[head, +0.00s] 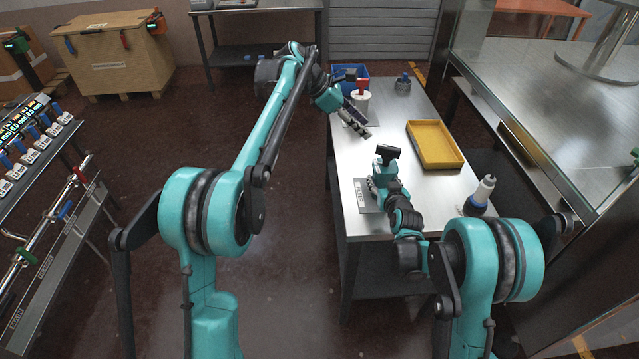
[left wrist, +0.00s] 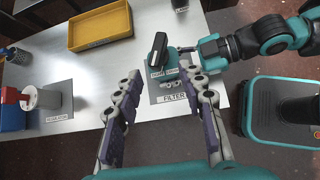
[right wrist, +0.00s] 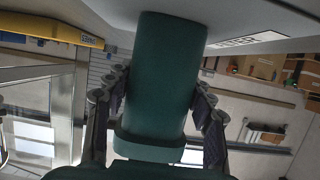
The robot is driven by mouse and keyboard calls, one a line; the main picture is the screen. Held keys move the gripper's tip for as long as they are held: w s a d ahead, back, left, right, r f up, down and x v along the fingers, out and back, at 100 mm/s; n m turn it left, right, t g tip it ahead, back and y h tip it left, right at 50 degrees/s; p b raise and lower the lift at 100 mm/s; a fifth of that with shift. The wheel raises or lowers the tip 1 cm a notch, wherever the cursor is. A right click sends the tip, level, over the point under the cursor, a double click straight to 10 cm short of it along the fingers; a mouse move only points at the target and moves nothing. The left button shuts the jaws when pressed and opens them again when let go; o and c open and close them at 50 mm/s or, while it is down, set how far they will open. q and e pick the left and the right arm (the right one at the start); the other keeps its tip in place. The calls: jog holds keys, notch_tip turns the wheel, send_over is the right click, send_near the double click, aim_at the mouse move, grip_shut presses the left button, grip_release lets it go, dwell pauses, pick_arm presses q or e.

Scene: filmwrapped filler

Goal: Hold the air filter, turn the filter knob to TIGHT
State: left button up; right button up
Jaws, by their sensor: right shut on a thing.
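The air filter (head: 384,170) stands at the near part of the metal table, a teal body with a black knob (head: 389,152) on top. In the left wrist view the knob (left wrist: 156,52) lies beyond my left fingertips, not touched. My right gripper (head: 376,188) is shut on the filter body, which fills the space between its fingers in the right wrist view (right wrist: 162,75). My left gripper (head: 358,124) is open and empty above the table, on the far side of the filter; its pads frame the FILTER label (left wrist: 174,98) in its own view.
A white unit with a red knob (head: 361,97), a blue bin (head: 345,73) and a dark blue-topped item (head: 403,84) stand at the table's far end. A yellow tray (head: 459,164) lies to the right. A white-topped bottle (head: 484,189) stands at the near right.

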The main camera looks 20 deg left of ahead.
pick_arm(q)
jog(key=s+a+f+m+t+y, duration=0.1)
jog(key=s+a+m+y, duration=0.1)
jog(key=s+m, duration=0.4)
jog(key=s+a+m+t+y, duration=0.1)
jog(key=s+a+m+y, duration=0.2)
jog(key=s+m, duration=0.4)
jog(key=s+y, duration=0.1)
jog(key=s, duration=0.8)
jog(key=shift+s+f+y, duration=0.25)
jog(key=shift+f+y, duration=0.05)
jog(key=shift+f, duration=0.1)
jog(key=shift+a, duration=0.1)
